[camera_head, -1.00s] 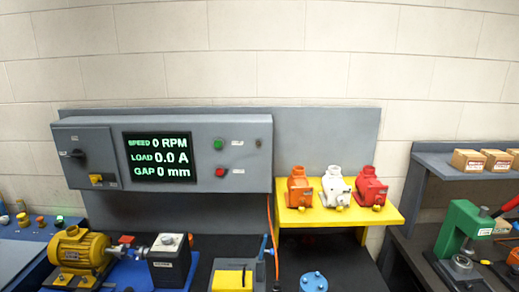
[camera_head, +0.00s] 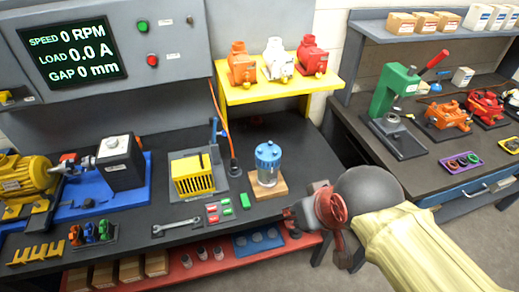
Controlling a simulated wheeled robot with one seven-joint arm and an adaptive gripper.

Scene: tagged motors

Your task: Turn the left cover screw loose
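The yellow motor (camera_head: 22,180) sits on a blue base at the left, coupled by a shaft to a black box (camera_head: 122,165) with a pale top. A clear jar-like unit with a blue lid (camera_head: 268,152) stands on a wooden block in the middle of the bench. Small knobs show on the lid. I cannot make out which part is the left cover screw. My gripper (camera_head: 300,214), red and dark, is at the bench's front edge, right of and below the jar, apart from it. Its fingers are too small and turned to read; I see nothing held.
A wrench (camera_head: 178,226), red and green blocks (camera_head: 218,212) and a yellow slotted box (camera_head: 193,175) lie left of the jar. A yellow shelf (camera_head: 262,92) with three small motors is behind. A second bench (camera_head: 450,150) with a green press stands right, across a gap.

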